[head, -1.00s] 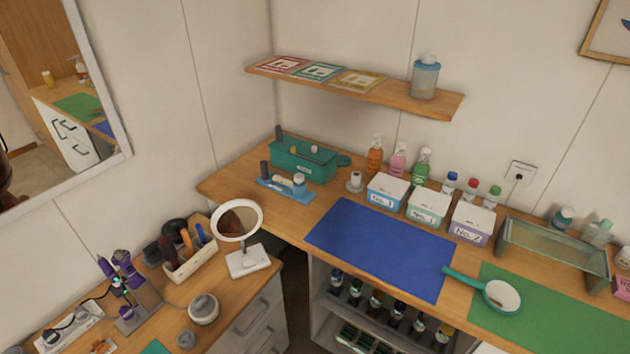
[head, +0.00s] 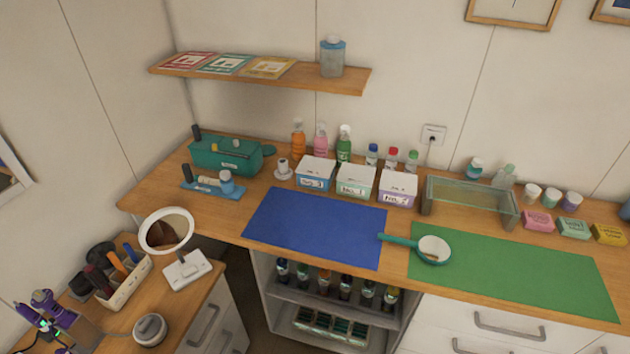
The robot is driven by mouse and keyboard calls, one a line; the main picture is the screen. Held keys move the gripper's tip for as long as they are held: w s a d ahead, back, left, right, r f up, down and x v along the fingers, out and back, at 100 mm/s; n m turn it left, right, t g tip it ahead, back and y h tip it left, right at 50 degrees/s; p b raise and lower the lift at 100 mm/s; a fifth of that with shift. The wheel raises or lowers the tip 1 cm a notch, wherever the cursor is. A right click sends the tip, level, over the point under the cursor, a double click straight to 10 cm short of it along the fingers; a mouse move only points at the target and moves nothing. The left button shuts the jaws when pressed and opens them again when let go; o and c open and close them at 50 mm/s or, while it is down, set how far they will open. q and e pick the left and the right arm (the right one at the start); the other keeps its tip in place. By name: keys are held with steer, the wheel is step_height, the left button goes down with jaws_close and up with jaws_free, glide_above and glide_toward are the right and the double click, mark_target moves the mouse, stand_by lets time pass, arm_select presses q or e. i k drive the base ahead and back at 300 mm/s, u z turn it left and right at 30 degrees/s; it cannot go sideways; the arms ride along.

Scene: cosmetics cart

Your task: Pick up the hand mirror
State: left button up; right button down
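The hand mirror (head: 433,249) appears to be the round, pale-faced thing with a teal rim and teal handle in the head view. It lies at the left end of the green mat (head: 520,275), with its handle pointing left toward the blue mat (head: 316,226). Nothing covers it. Neither of my grippers shows in the head view.
The blue mat is bare. Behind the mats stand lidded boxes (head: 356,181), a glass tray (head: 471,200) and several bottles. A round mirror on a stand (head: 167,231) is on the lower left counter. Most of the green mat is clear.

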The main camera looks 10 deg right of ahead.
mark_target(433, 249)
steer(key=u, duration=0.1)
steer(key=k, duration=1)
steer(key=z, duration=0.85)
steer(key=i, duration=1.25)
steer(key=u, duration=0.5)
